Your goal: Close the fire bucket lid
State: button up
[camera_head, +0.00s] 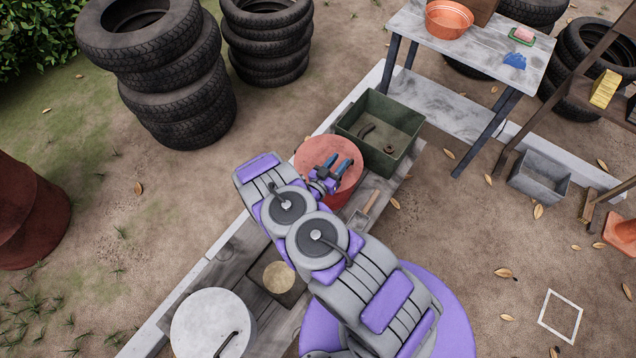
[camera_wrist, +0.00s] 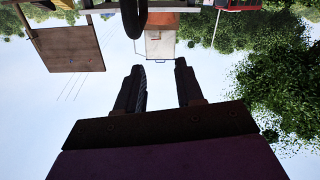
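The red fire bucket (camera_head: 341,196) stands on a low wooden bench, partly hidden behind my arm. A flat, pale red disc, which looks like its lid (camera_head: 312,150), shows at its top and seems to lie level across it. My gripper (camera_head: 338,163) appears over this disc in the head view, with two blue-grey fingers apart. I cannot tell whether they touch it. In the wrist view my gripper (camera_wrist: 160,75) is open and empty, with sky between the fingers. The bucket and lid do not show in the wrist view.
A green metal box (camera_head: 378,134) holding dark parts stands just beyond the bucket. A scoop (camera_head: 365,208) lies beside it. A white lidded can (camera_head: 212,325) stands at the bench's near end. Tyre stacks (camera_head: 178,90) and a table (camera_head: 480,55) stand farther back.

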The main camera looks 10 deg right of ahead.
jog(key=v, duration=1.5)
jog(key=shift+p, duration=0.4)
jog(key=shift+w+a, duration=0.15)
jog(key=shift+w, duration=0.05)
